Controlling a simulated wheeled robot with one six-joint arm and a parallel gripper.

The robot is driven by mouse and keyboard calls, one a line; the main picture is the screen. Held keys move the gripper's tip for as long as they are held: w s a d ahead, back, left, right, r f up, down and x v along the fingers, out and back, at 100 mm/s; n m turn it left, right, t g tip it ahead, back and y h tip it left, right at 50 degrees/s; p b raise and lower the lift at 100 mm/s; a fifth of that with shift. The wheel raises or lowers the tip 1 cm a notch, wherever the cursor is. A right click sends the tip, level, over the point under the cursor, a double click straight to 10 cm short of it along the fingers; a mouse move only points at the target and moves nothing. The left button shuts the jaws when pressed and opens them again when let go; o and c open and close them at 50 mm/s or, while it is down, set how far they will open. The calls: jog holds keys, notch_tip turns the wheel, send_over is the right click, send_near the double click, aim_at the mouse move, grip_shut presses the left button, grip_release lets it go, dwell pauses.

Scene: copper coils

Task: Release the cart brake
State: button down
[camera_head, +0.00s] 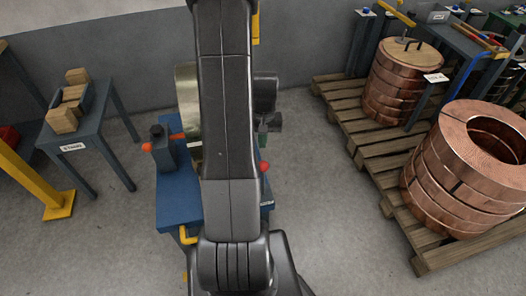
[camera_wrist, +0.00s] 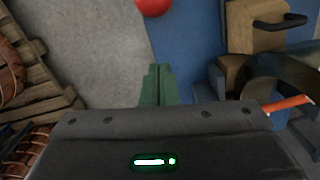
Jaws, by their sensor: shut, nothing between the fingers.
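The blue cart (camera_head: 180,205) stands in the middle of the head view, partly hidden by my arm. A red ball knob (camera_head: 264,167) shows at its right side; in the wrist view the red ball (camera_wrist: 153,6) is at the top edge, ahead of my fingertips and apart from them. Its shaft is not visible. My gripper (camera_wrist: 158,70) has green fingers closed together, empty, over the cart's edge (camera_wrist: 185,50). In the head view my arm hides most of it.
A brassy coil (camera_head: 188,95) stands on the cart behind my arm. Copper coils (camera_head: 468,160) sit on pallets (camera_head: 380,155) at the right. A small table (camera_head: 70,140) with wooden blocks and a yellow post (camera_head: 30,180) are at the left. Bare floor lies between cart and pallets.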

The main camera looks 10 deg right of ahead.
jog(key=shift+s+a+f, duration=0.1)
jog(key=shift+s+f, duration=0.05)
jog(key=shift+s, duration=0.5)
jog(key=shift+s+a+f, duration=0.1)
jog(key=shift+s+f, duration=0.1)
jog(key=shift+s, duration=0.45)
jog(key=shift+s+a+f, duration=0.1)
jog(key=shift+s+f, duration=0.05)
jog(key=shift+s, duration=0.5)
